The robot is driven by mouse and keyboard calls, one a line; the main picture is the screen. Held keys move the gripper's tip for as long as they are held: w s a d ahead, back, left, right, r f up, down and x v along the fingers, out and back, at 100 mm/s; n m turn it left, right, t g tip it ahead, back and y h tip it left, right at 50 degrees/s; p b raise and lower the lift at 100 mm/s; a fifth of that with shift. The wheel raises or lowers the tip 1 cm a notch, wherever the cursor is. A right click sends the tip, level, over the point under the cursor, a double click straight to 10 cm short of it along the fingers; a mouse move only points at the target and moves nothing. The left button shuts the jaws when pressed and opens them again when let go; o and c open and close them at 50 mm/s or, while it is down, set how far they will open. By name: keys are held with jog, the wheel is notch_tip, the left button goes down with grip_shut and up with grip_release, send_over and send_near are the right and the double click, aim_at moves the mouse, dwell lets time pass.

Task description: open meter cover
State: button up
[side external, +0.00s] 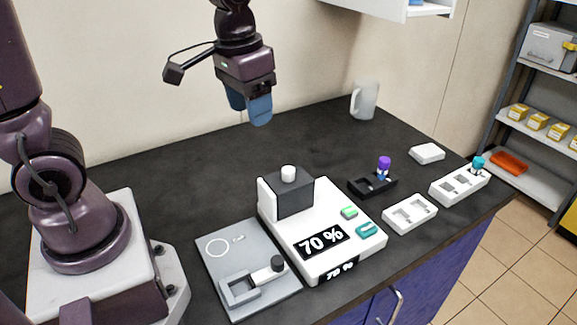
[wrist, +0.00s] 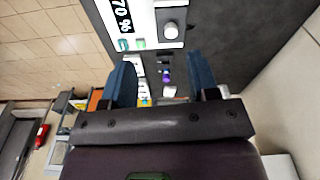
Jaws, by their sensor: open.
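The meter (side external: 330,255) is a white box with a "70 %" display, a green button and a teal button, standing on the dark bench. Its cover appears to be the dark grey block (side external: 289,195) with a white knob (side external: 288,172) on top, at the meter's back; it sits down on the body. In the wrist view, the meter (wrist: 143,25) is at the top with the white knob (wrist: 170,31) showing. My gripper (side external: 250,108) is open and empty, with blue fingers, well above the bench and behind the meter. In the wrist view its fingers (wrist: 161,82) are spread apart.
A grey plate (side external: 222,262) with a black-knobbed latch lies left of the meter. To the right are a black holder (side external: 366,187) with a purple-capped vial, white trays (side external: 410,214) and a teal-capped vial (side external: 478,164). A white mug (side external: 364,100) stands behind. The bench's back left is clear.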

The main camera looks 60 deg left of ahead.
jog(key=n+g, duration=0.1)
send_over(290, 169)
jog(key=s, duration=0.3)
notch_tip(290, 169, down, 5)
jog(key=w, duration=0.3)
jog(key=shift+n, duration=0.3)
jog(key=f, duration=1.2)
jog(key=shift+s, duration=0.2)
grip_shut()
jog(key=shift+w, duration=0.15)
